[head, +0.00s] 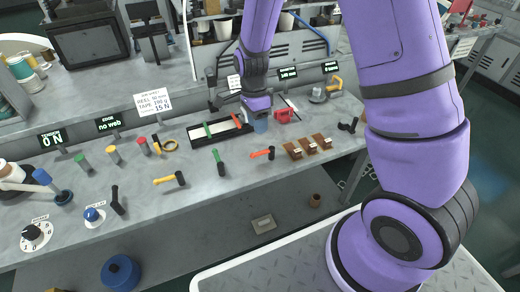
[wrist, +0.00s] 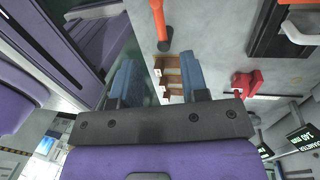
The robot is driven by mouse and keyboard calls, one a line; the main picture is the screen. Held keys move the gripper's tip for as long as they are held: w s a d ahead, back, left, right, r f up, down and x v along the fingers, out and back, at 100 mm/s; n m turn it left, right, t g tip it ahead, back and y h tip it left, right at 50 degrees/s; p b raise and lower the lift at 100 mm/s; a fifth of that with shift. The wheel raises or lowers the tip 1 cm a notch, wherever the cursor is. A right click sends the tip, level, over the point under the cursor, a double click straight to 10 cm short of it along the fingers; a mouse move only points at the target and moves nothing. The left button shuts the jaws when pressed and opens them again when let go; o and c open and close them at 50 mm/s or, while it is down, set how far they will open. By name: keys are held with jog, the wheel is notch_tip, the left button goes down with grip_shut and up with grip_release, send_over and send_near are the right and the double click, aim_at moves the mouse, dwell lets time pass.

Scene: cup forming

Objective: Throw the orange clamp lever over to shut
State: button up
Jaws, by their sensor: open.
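The orange clamp lever (head: 261,153) lies nearly flat on the grey bench in the head view, with a dark pivot at its right end. In the wrist view the orange lever (wrist: 158,14) shows at the top centre, beyond my fingertips. My gripper (head: 261,124) points down over the bench, behind the lever and apart from it. In the wrist view my gripper (wrist: 161,72) has its two blue fingers spread wide. They touch nothing that I can see.
A brown slotted wooden block (head: 308,147) stands right of the lever and shows between my fingers in the wrist view. A red part (head: 284,115) sits right of my gripper. A green lever (head: 218,161) and a yellow lever (head: 169,180) stand to the left, with bare bench between.

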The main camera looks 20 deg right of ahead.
jog(key=f, duration=0.3)
jog(key=s+f, duration=0.1)
jog(key=f, duration=0.2)
jog(key=s+f, duration=0.1)
jog(key=f, duration=0.2)
jog(key=shift+f, duration=0.1)
jog(key=shift+c, duration=0.5)
jog(key=shift+w, duration=0.1)
grip_shut()
